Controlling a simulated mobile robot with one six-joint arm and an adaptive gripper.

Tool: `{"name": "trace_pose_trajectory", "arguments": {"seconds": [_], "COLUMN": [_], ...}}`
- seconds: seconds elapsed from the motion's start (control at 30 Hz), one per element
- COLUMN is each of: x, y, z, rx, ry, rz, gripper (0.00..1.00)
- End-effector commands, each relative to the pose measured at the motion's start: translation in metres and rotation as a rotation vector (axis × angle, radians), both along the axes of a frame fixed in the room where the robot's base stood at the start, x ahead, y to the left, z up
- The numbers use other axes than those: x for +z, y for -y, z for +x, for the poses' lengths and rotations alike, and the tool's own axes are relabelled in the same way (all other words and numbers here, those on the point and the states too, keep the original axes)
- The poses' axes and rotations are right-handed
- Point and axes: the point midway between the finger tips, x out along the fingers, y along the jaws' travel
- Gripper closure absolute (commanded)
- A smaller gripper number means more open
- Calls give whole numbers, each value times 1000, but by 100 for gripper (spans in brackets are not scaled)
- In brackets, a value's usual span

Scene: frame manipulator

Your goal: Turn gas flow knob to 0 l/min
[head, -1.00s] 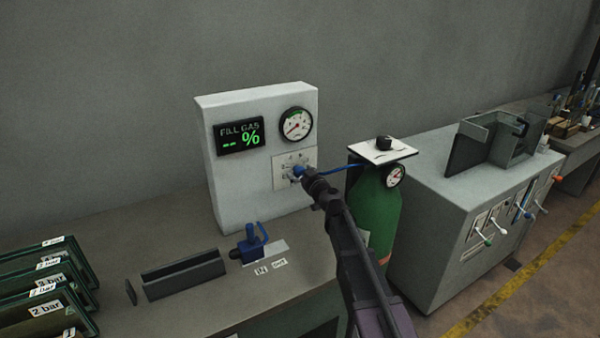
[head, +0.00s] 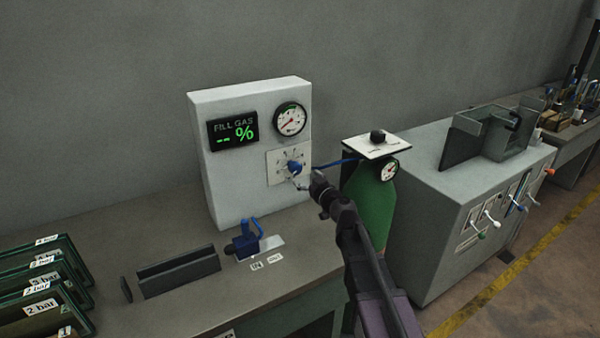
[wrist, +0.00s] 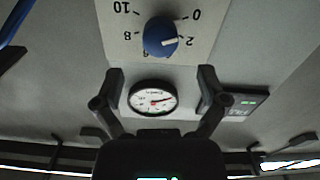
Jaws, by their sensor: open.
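The blue gas flow knob (head: 294,167) sits on a white dial plate (head: 274,171) on the front of the pale grey gas box. In the wrist view, which looks upside down, the knob (wrist: 160,36) has a white pointer aimed close to the 2 mark; the 0 mark (wrist: 197,15) is beyond it. My gripper (head: 312,187) is just to the lower right of the knob, apart from it. In the wrist view its two fingers (wrist: 160,82) are spread wide with nothing between them.
A round gauge (head: 290,119) and a "FILL GAS -- %" display (head: 233,132) are above the knob. A blue hose (head: 335,162) runs to the green gas cylinder (head: 374,206) on the right. A blue valve (head: 247,243) and a dark channel (head: 179,272) are on the bench.

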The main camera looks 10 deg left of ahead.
Motion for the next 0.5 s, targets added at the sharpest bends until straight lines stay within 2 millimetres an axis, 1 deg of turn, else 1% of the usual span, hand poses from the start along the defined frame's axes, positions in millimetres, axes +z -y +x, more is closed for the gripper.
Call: {"name": "trace_pose_trajectory", "arguments": {"seconds": [0.03, 0.2, 0.33, 0.5], "x": [0, 0, 0, 0], "y": [6, 18, 23, 24], "z": [-10, -25, -31, -33], "rx": [-1, 0, 0, 0], "ry": [0, 0, 0, 0], "rz": [0, 0, 0, 0], "gripper": [8, 8, 8, 8]}}
